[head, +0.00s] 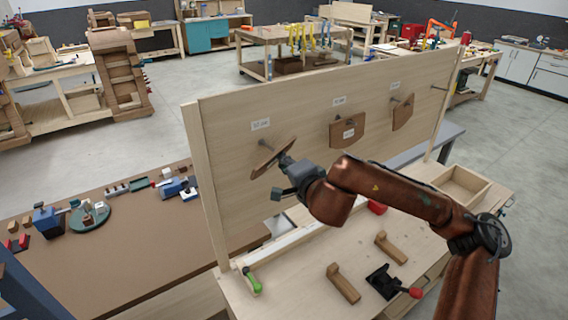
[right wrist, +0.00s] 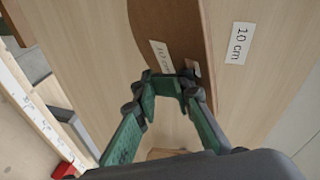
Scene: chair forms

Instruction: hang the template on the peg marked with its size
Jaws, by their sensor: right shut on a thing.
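A thin brown wooden template (head: 272,158) is held at the left part of the upright board, tilted and standing out from it. My right gripper (head: 286,163) is shut on the template's edge. In the right wrist view, the fingertips (right wrist: 168,84) grip the template (right wrist: 165,22), which bears a small, hard-to-read label (right wrist: 161,55). The board label (right wrist: 239,43) beside it reads 10 cm. The left peg (head: 265,145) is just by the template under the left label (head: 260,124); I cannot tell whether it passes through the template. My left gripper is out of view.
Other templates hang at the middle (head: 347,130) and right (head: 403,112) of the board (head: 300,100). Wooden hooked pieces (head: 343,283), a black clamp with a red knob (head: 384,283) and a green-handled tool (head: 252,281) lie on the bench. An open wooden tray (head: 462,188) stands at right.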

